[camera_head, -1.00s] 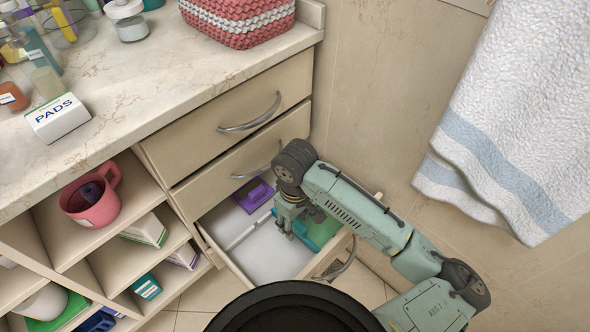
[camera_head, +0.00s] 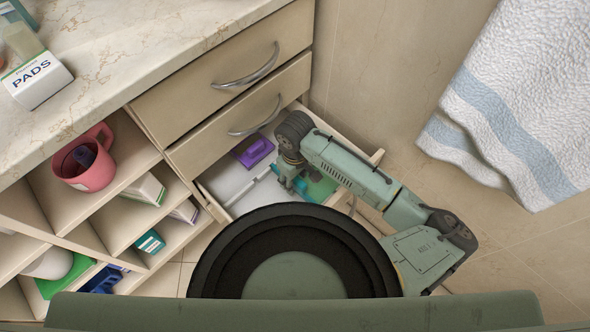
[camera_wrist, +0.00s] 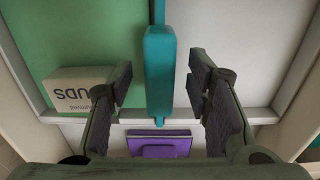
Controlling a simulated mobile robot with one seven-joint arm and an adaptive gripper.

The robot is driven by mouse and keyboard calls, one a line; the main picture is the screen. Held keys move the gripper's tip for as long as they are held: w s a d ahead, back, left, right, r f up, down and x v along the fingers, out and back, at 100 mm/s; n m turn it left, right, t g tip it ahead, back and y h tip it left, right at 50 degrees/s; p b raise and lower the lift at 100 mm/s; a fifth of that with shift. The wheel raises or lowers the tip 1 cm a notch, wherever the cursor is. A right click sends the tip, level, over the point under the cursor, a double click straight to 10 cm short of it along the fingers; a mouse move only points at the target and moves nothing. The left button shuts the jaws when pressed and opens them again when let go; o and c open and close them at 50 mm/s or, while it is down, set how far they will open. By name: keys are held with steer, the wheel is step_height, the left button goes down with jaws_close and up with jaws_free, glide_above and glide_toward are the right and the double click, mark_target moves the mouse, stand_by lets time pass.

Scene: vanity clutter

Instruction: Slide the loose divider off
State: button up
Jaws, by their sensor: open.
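A teal bar (camera_wrist: 160,75) shows in the wrist view, lying along the line between a green area and a pale area of the open drawer (camera_head: 210,204). It reaches over a pale cross strip (camera_wrist: 255,115) and seems to be the loose divider. My gripper (camera_wrist: 161,85) is open, one finger on each side of the bar with gaps, the right gap narrower. No contact shows. In the head view my gripper (camera_head: 291,186) points down into the drawer, and teal (camera_head: 318,187) shows beside it, partly hidden by my arm.
A purple item (camera_wrist: 160,143) lies beyond the cross strip; it also shows in the head view (camera_head: 253,151). A white lettered box (camera_wrist: 75,90) is close to the left finger. Closed drawers (camera_head: 240,105) are above, shelves (camera_head: 95,215) left, a towel (camera_head: 520,110) right.

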steer(key=shift+f, duration=0.45)
jaws_close()
stand_by(0.3)
